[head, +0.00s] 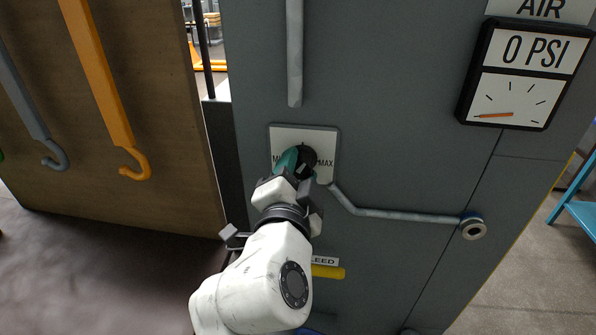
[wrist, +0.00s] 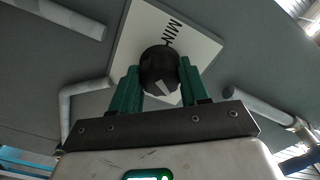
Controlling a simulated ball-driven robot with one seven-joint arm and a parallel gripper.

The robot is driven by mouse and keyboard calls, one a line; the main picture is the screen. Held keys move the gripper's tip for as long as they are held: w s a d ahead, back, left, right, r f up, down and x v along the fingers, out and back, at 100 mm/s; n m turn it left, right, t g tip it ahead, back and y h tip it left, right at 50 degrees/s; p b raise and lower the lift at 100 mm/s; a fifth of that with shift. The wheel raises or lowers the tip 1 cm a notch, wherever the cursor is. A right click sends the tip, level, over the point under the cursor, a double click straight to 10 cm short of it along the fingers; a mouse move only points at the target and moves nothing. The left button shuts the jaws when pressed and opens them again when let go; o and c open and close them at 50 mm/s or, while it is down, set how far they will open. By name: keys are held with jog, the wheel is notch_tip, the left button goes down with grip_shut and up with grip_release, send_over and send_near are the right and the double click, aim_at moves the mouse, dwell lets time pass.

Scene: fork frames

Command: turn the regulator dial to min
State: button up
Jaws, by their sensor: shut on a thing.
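The regulator dial (head: 309,158) is a round black knob on a white plate (head: 305,133) on the grey panel. MAX is printed right of the dial in the head view; the label on the left is mostly hidden. In the wrist view the dial (wrist: 158,65) sits between the green fingers of my gripper (wrist: 157,84), which is shut on it. MIN is printed above the dial there. A white mark shows on the lower part of the knob, away from MIN. In the head view my gripper (head: 300,162) covers the dial's left side.
A gauge (head: 525,72) at upper right reads 0 PSI, its orange needle pointing left. A grey pipe (head: 395,214) runs right from below the plate. A yellow handle (head: 328,271) is below, beside my arm. Orange (head: 105,80) and grey hooks hang at left.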

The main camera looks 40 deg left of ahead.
jog(key=n, duration=0.2)
jog(key=shift+f+n+b, duration=0.15)
jog(key=shift+n+b, duration=0.2)
jog(key=shift+n, duration=0.05)
jog(key=n, duration=0.3)
jog(key=shift+n, duration=0.3)
jog(key=n+p, duration=0.1)
jog(key=n, duration=0.5)
jog(key=shift+w, duration=0.1)
jog(key=n+p, duration=0.1)
jog(key=n, duration=0.3)
jog(key=shift+d, duration=0.1)
jog(key=n+p, duration=0.2)
jog(key=n, duration=0.1)
jog(key=shift+n, duration=0.3)
jog(key=n+p, duration=0.2)
jog(key=n, duration=0.4)
jog(key=shift+p, duration=0.4)
jog(key=o, duration=1)
